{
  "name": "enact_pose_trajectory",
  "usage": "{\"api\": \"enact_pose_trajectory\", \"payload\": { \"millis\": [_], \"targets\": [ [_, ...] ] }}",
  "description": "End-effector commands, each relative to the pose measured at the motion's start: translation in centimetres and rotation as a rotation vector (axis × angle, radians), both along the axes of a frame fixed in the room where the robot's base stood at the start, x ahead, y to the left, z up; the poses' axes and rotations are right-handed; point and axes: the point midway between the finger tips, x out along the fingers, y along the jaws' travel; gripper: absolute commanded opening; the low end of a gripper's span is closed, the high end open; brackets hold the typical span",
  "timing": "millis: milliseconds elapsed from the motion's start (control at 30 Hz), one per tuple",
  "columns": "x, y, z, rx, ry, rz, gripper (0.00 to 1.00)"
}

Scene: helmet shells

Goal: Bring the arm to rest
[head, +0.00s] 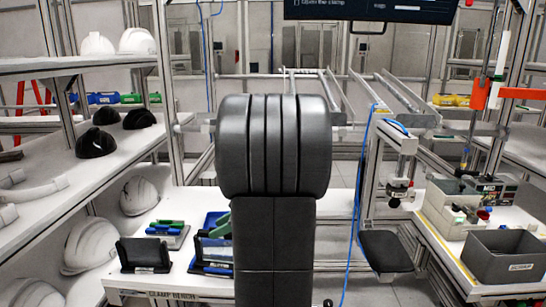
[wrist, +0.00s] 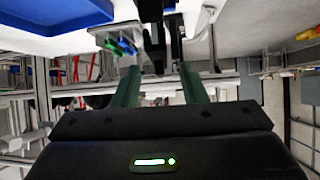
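In the wrist view, my gripper (wrist: 161,80) shows as two dark green fingers standing apart from a black body with a green light. Nothing is clearly held between them; dark parts beyond make the tips hard to tell. White helmet shells stand on the left shelves, such as one on the top board (head: 137,41) and one lower down (head: 90,246). Black shells (head: 96,142) lie on the middle board.
A bench (head: 185,283) carries a black cradle (head: 145,256) and blue and green tools (head: 212,247). At right are a grey bin (head: 504,256), a boxy device (head: 452,208) and a dark pad (head: 385,251). A blue tray (wrist: 60,14) lies beyond the fingers in the wrist view.

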Motion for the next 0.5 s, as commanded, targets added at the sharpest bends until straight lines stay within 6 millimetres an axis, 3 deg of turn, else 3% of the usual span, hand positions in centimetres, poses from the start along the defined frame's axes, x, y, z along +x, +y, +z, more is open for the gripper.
{"api": "enact_pose_trajectory", "payload": {
  "millis": [133,500],
  "targets": [
    [0.12,1.50,-1.04,0.000,0.003,0.002,0.39],
    [0.15,1.28,-0.38,0.000,0.000,0.000,0.39]
  ]
}}
